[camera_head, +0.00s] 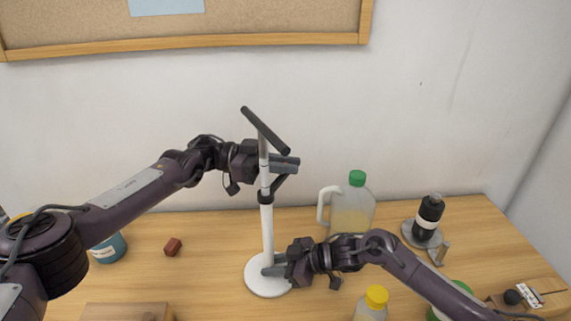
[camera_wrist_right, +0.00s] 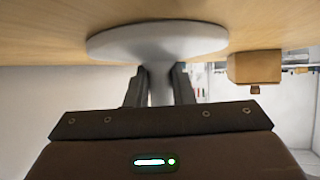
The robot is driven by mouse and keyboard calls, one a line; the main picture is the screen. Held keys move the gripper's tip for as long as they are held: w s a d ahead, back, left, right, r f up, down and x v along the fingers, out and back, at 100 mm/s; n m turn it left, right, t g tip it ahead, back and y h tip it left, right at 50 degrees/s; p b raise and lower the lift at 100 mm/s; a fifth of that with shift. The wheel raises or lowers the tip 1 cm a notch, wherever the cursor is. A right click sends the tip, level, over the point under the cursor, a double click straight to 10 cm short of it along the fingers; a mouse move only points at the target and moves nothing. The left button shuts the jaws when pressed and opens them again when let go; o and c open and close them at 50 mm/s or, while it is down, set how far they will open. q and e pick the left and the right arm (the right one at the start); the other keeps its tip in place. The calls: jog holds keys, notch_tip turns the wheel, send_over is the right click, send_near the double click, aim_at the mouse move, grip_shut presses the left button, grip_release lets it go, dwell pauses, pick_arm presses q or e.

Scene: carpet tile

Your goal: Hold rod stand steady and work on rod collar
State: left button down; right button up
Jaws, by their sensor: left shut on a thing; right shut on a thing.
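The rod stand (camera_head: 267,228) stands upright on the table on a round white base, with a white pole and a black crossbar on top. The dark rod collar (camera_head: 265,197) sits around the pole, with a short dark arm rising to the right. My left gripper (camera_head: 286,163) is beside the upper rod, shut at the upper end of this arm; the exact contact is partly hidden. My right gripper (camera_head: 272,270) is shut on the lower pole, just above the base. In the right wrist view, its fingers (camera_wrist_right: 160,88) close around the pole, under the base (camera_wrist_right: 158,42).
A green-capped jug (camera_head: 352,208) stands right of the stand. A yellow-capped bottle (camera_head: 371,303) is close to my right arm. A black bottle (camera_head: 428,218) stands farther right. A small red-brown block (camera_head: 173,247) and a blue tin (camera_head: 108,249) are at the left.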

pick_arm(q)
jog(key=shift+s+d+m+g+y, duration=0.25)
jog(key=shift+m+g, duration=0.15)
jog(key=shift+g, duration=0.2)
jog(key=shift+s+d+m+g+y, duration=0.15)
jog(key=shift+d+m+g, duration=0.1)
jog(key=shift+m+g, duration=0.25)
jog(key=c, duration=1.4)
grip_release()
jog(key=shift+c, duration=0.2)
jog(key=shift+w+a, duration=0.1)
